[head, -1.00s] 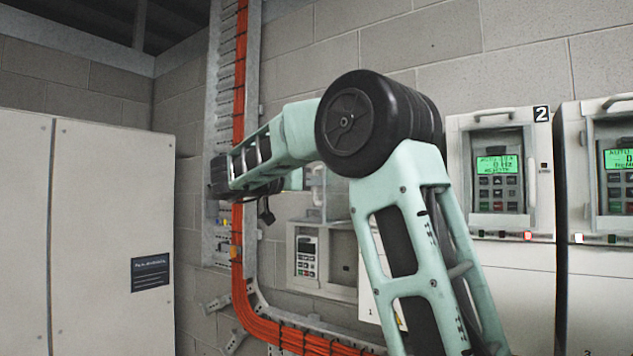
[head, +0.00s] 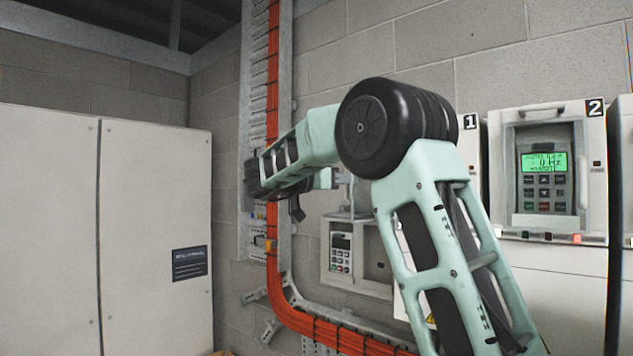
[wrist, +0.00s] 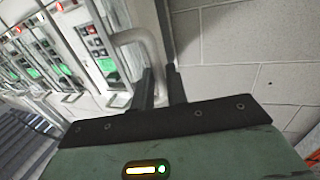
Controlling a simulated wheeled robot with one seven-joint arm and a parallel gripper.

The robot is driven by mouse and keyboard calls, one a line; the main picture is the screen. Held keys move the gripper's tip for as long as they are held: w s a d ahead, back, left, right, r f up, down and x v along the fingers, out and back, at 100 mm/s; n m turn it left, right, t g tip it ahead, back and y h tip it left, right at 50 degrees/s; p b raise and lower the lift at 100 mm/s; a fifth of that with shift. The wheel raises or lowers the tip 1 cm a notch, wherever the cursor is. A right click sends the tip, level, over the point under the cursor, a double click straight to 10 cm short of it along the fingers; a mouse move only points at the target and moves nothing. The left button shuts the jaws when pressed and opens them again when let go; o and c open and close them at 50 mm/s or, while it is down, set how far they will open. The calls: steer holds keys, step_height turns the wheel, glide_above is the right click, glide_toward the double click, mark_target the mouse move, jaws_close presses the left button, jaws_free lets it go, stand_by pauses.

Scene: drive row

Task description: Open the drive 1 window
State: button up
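Drive 1 is mostly behind my arm in the head view; its "1" label (head: 470,122) shows beside the elbow. In the wrist view, a green-screened drive face close to the bare wall, apparently drive 1 (wrist: 107,66), stands left of a grey curved handle (wrist: 138,38). My gripper (wrist: 160,72) has its two dark fingers close together, with the handle's near end running between them; they look shut on it. How far the window stands from the drive cannot be told. In the head view the fingers are mostly hidden by my arm.
Drive 2 (head: 507,218), with a lit green screen, stands to the right. A small keypad unit (head: 326,264) is on the wall below my wrist. Orange cables (head: 272,120) run down the wall, and a pale cabinet (head: 150,185) stands at the left.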

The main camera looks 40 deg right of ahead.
steer(key=b+v, duration=0.4)
steer(key=v, duration=1.2)
steer(key=shift+a+b, duration=0.25)
steer(key=shift+b, duration=0.1)
steer(key=shift+w, duration=0.1)
